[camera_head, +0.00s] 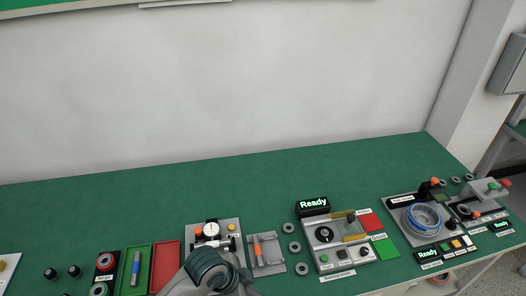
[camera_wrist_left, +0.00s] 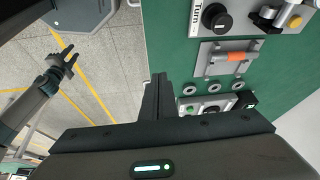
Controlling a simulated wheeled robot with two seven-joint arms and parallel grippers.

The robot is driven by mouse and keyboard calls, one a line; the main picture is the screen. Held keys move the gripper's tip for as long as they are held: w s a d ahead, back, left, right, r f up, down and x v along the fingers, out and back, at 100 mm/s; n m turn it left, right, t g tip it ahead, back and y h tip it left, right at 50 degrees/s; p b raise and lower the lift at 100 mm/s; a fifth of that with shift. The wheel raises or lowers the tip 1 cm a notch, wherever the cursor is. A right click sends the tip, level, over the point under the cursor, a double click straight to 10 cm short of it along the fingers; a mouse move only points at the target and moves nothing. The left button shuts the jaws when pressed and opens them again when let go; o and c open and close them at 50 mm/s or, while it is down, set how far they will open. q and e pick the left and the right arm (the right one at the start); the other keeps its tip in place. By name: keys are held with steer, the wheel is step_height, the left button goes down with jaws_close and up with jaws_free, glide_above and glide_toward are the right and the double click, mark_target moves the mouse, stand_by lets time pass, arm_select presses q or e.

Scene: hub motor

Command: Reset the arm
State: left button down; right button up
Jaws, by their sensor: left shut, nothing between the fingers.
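My left gripper (camera_wrist_left: 160,90) shows in the left wrist view as dark fingers closed together, with nothing between them, over the front edge of the green bench. A grey link of my arm (camera_head: 208,268) rises at the bottom middle of the head view and hides part of the bench fixtures. The left fingertips cannot be made out there. My right gripper (camera_wrist_left: 64,62) shows small and dark in the left wrist view, over the tiled floor and away from the bench. It is too small to tell whether it is open or shut.
The green bench (camera_head: 100,205) carries a gauge fixture (camera_head: 211,231), a fixture with an orange handle (camera_head: 267,252), a station with a black knob (camera_head: 324,234), and a blue-ringed motor part (camera_head: 422,217). Red (camera_head: 165,262) and green (camera_head: 134,284) trays lie left. The bench's back strip is clear.

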arm_select(q)
steer(key=s+a+f+n+t+y, duration=0.15)
steer(key=s+a+n+y, duration=0.25)
steer(key=s+a+n, duration=1.2)
steer(key=s+a+f+m+b, duration=0.15)
steer(key=f+b, duration=0.25)
steer(key=f, duration=1.4)
steer(key=s+a+f+m+b, duration=0.15)
steer(key=f+b, duration=0.25)
steer(key=f, duration=1.3)
steer(key=s+a+f+g+b, duration=0.1)
steer(key=s+f+b, duration=0.3)
steer(key=s+f, duration=0.5)
steer(key=s+a+f+g+b, duration=0.1)
steer(key=s+a+f+b, duration=0.2)
steer(key=s+f, duration=0.6)
step_height(320, 180, down, 8)
steer(key=shift+f+m+b, duration=0.1)
steer(key=shift+m+b, duration=0.25)
steer(key=shift+m, duration=0.05)
